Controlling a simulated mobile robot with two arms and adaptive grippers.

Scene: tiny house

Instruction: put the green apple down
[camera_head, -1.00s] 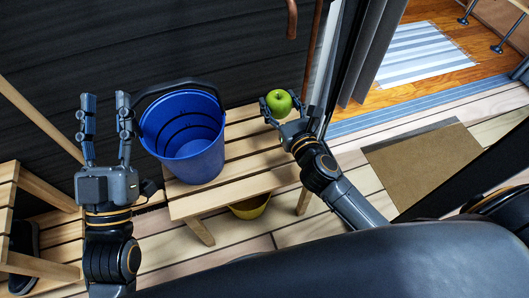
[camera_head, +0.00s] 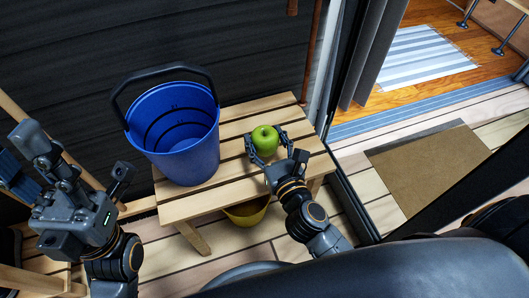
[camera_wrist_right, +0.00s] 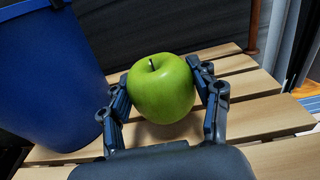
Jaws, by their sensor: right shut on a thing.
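The green apple (camera_head: 265,139) is between the fingers of my right gripper (camera_head: 266,148), over the slatted wooden bench (camera_head: 232,200). In the right wrist view the apple (camera_wrist_right: 161,88) is upright with its stem on top, and both fingers press on its sides. It sits very low over the slats; I cannot tell whether it touches them. My left gripper (camera_head: 45,170) is at the left, away from the bench, with its fingers apart and nothing between them.
A blue bucket (camera_head: 180,140) with a dark handle stands on the bench, left of the apple. A yellow bowl (camera_head: 247,212) is under the bench. Bare slats lie right of and behind the apple. A brown mat (camera_head: 425,165) lies on the floor to the right.

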